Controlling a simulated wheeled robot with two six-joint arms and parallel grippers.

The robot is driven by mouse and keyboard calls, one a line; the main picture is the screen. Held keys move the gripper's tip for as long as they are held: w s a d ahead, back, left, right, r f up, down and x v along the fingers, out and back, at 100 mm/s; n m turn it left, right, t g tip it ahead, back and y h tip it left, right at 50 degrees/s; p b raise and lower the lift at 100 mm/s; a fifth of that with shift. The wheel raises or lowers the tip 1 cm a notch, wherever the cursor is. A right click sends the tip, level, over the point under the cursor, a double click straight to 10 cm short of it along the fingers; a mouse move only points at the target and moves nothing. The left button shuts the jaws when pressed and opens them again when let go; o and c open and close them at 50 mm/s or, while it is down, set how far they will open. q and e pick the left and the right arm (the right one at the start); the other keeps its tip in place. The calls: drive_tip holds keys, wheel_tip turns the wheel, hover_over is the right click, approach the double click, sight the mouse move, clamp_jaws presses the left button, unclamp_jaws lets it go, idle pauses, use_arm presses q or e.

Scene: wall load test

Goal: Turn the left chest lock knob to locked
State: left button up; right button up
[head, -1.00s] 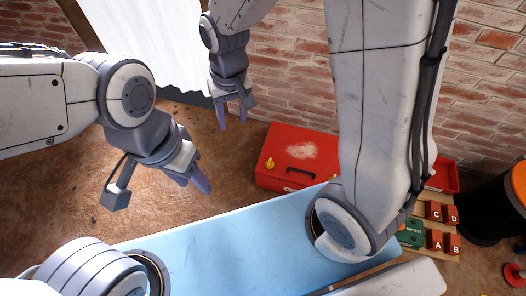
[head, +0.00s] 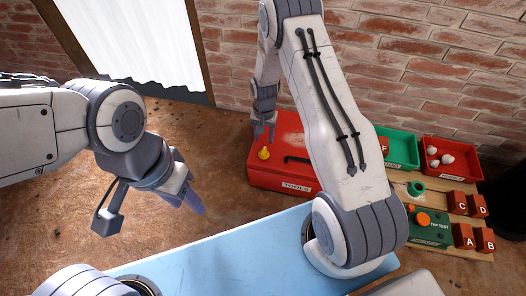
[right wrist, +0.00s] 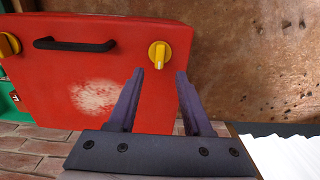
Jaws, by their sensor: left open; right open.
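The red tool chest (head: 262,178) sits on the floor by the brick wall, partly hidden behind my right arm. Its left yellow lock knob (head: 264,153) shows near the chest's left end. In the right wrist view that knob (right wrist: 160,54) stands just beyond my fingertips, between their lines. The other yellow knob (right wrist: 8,45) is at the picture's left edge, past the black handle (right wrist: 75,44). My right gripper (head: 264,135) is open above the chest near the left knob, not touching it; its fingers also show in the right wrist view (right wrist: 160,80). My left gripper (head: 195,200) is open and empty, away from the chest.
A green tray (head: 398,150) and a red tray (head: 450,158) with white pieces stand right of the chest. Lettered red blocks (head: 464,236) and a green test box (head: 428,231) are in front. The pale blue surface (head: 220,246) lies nearest me.

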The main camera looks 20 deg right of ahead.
sight(263, 150)
wheel_tip(263, 150, down, 7)
drive_tip(key=b, duration=0.2)
drive_tip(key=shift+f+b, duration=0.15)
drive_tip(key=shift+b, duration=0.15)
clamp_jaws()
drive_tip(key=shift+a, duration=0.1)
